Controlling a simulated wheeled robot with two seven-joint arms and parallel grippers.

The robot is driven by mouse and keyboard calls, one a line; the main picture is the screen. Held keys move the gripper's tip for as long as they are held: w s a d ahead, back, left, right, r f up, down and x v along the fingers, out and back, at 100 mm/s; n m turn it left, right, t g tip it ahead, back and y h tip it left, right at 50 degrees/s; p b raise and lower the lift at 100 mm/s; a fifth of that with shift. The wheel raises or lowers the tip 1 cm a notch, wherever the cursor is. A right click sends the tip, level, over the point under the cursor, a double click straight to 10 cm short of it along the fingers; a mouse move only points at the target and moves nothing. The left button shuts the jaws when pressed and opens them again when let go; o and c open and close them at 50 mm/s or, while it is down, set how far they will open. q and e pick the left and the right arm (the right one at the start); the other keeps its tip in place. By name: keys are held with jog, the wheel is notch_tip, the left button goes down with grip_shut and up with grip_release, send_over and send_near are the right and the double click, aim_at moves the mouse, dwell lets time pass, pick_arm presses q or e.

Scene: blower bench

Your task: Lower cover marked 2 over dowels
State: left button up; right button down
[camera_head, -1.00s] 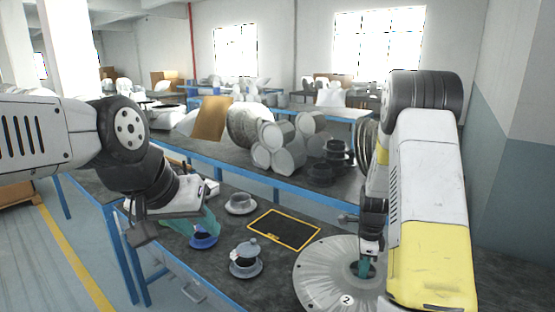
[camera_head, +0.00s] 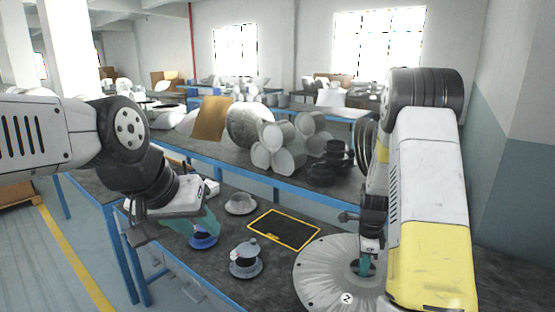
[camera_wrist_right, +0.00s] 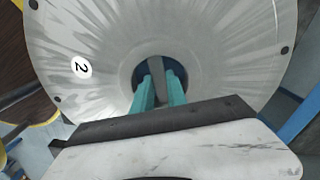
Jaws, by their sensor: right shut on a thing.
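The cover marked 2 (camera_head: 322,268) is a large grey metal disc with a central hole and small dark holes near its rim. It is at the lower right of the head view and fills much of the right wrist view (camera_wrist_right: 215,40). My right gripper (camera_head: 366,268) has its teal fingers at the central hole, shut on the cover; they also show in the right wrist view (camera_wrist_right: 160,88). No dowels show, and what lies under the cover is hidden. My left gripper (camera_head: 205,222) hangs over the bench at the left; its finger gap is unclear.
A yellow-edged black mat (camera_head: 284,230) lies left of the cover. A grey flanged part with a knob (camera_head: 246,260), a grey flanged cup (camera_head: 241,204) and a blue part (camera_head: 203,240) stand on the bench. Grey cylinders (camera_head: 283,150) are piled on the bench behind.

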jog(key=shift+w+r, duration=0.1)
jog(key=shift+r, duration=0.9)
dwell(1.9)
jog(key=shift+g, duration=0.3)
dwell(0.6)
jog(key=shift+r, duration=0.65)
dwell(0.4)
jog(key=shift+w+g, duration=0.1)
jog(key=shift+g, duration=0.4)
dwell(0.6)
jog(key=shift+r, duration=1.35)
jog(key=shift+r, duration=0.35)
jog(key=shift+r, duration=0.7)
jog(key=shift+r, duration=0.1)
